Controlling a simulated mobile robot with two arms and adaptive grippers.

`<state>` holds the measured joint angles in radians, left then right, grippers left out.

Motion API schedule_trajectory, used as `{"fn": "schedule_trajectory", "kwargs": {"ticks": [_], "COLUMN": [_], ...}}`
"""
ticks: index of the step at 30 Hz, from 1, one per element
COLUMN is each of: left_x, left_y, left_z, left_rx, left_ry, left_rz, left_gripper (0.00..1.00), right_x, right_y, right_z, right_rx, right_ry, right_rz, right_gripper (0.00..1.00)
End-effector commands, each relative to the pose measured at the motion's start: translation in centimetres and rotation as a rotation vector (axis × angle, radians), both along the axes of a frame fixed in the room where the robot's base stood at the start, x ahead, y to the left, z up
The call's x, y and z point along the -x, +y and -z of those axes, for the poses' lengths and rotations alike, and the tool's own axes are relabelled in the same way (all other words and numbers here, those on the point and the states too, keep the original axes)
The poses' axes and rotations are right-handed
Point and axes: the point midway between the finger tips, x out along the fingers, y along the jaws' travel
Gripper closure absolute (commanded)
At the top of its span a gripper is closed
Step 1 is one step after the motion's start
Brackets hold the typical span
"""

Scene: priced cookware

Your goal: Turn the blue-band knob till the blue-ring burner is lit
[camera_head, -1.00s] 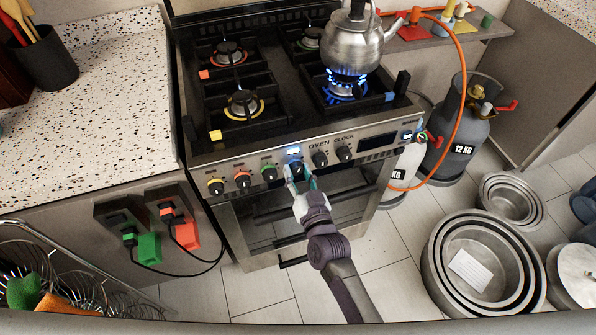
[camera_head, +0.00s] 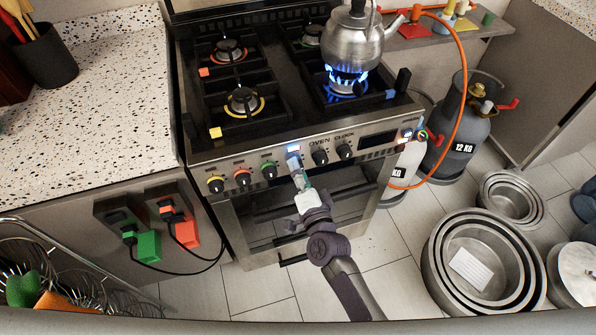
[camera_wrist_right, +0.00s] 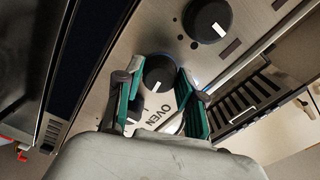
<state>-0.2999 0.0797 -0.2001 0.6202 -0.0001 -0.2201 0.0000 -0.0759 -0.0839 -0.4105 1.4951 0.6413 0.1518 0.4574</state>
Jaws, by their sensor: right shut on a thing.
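The blue-band knob (camera_head: 294,163) is on the stove's front panel below a lit blue-white indicator, mostly hidden by my right gripper (camera_head: 298,177). My right gripper is shut on it. The blue-ring burner (camera_head: 346,87) at the front right of the hob burns with blue flames under a steel kettle (camera_head: 350,42). The blue tag (camera_head: 391,95) is beside it. My left gripper is not in view.
Yellow (camera_head: 216,185), red (camera_head: 243,178) and green (camera_head: 269,170) band knobs are left of my gripper; the oven knob (camera_head: 320,157) is close on its right. An orange hose (camera_head: 461,100) runs to gas bottles (camera_head: 462,130). Steel pots (camera_head: 436,262) stand on the floor at right.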

Motion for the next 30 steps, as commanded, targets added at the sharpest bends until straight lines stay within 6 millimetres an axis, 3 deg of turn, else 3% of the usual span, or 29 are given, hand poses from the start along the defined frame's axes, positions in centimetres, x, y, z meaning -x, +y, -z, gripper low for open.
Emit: {"fn": "schedule_trajectory", "kwargs": {"ticks": [15,30], "left_x": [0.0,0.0], "left_y": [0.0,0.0], "left_z": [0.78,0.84], "left_rx": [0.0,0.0], "left_ry": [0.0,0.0], "left_rz": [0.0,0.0], "left_gripper": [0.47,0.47], "right_x": [0.02,0.02], "right_y": [-0.05,-0.04], "right_z": [0.07,0.04], "right_rx": [-0.291,-0.332], "right_ry": [0.095,0.109], "right_rz": [0.001,0.0], "right_gripper": [0.96,0.96]}}
